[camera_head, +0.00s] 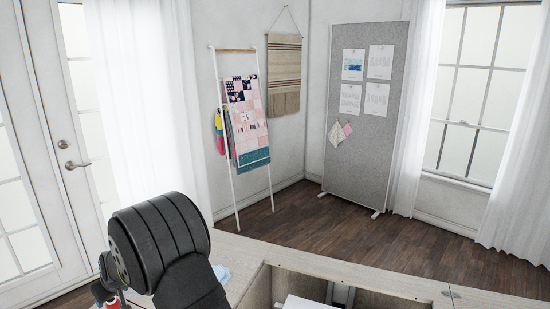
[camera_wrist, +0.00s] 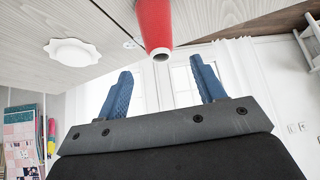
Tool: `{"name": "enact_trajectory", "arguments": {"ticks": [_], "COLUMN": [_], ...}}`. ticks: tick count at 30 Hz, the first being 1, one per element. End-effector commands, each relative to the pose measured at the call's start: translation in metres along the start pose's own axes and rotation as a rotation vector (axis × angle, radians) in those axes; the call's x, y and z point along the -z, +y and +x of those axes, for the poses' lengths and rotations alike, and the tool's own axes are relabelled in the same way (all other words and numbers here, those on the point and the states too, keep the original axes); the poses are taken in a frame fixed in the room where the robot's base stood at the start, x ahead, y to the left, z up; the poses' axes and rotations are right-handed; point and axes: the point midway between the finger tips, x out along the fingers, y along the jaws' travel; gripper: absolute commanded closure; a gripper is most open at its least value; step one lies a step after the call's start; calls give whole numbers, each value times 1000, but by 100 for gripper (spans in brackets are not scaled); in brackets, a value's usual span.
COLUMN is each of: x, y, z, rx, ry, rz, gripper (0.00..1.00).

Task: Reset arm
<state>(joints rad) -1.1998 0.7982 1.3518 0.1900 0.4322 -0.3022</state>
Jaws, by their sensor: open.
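My gripper (camera_wrist: 163,92) shows in the wrist view with its two blue fingers spread wide apart. Nothing is between the fingers. A red cone-shaped thing (camera_wrist: 154,25) with a dark round hole in its end appears at the top of the wrist view, beyond the fingertips and apart from them. In the head view my black arm fills the lower left, and the gripper itself is not visible there. A small red thing (camera_head: 112,302) shows at the bottom edge beside my arm, mostly cut off.
A pale wooden cabinet top (camera_head: 330,268) with an open recess (camera_head: 363,298) lies at the bottom of the head view. A white scalloped thing (camera_wrist: 72,52) is on the pale wood surface. A quilt ladder (camera_head: 239,194) and grey pinboard (camera_head: 362,165) stand behind. Dark floor between is clear.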

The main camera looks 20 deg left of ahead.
Motion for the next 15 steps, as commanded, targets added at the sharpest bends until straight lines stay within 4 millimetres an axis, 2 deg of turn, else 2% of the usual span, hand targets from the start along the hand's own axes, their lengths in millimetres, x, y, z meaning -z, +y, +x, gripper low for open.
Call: {"name": "enact_trajectory", "arguments": {"ticks": [8,15], "x": [1,-1], "y": [0,0], "z": [-48,-4], "rx": [-1,1], "ry": [3,-3], "rz": [0,0], "gripper": [37,37]}}
